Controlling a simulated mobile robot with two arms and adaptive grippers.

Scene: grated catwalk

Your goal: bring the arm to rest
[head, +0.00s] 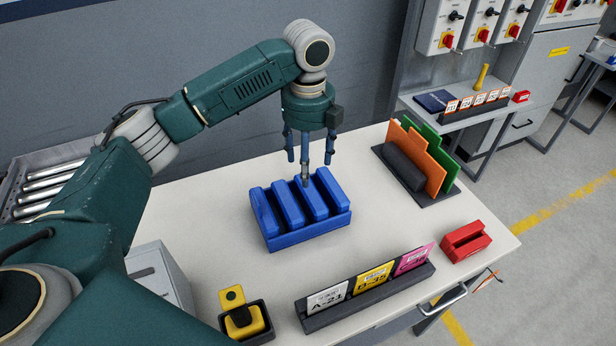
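My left arm comes in from the left and reaches over the pale table. My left gripper (308,160) points down just above a blue slotted block (308,232) with several upright ribs. Its slim blue-grey fingers are spread apart, and I see nothing held between them. The nearest finger overlaps the block's back ribs in the picture; I cannot tell whether it touches them. My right gripper is not in view.
A rack with orange and green panels (425,158) stands at the back right. A red block (465,242), a dark holder with labelled cards (368,290) and a black bin with a yellow item (245,318) sit along the front. Bare tabletop surrounds the blue block.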

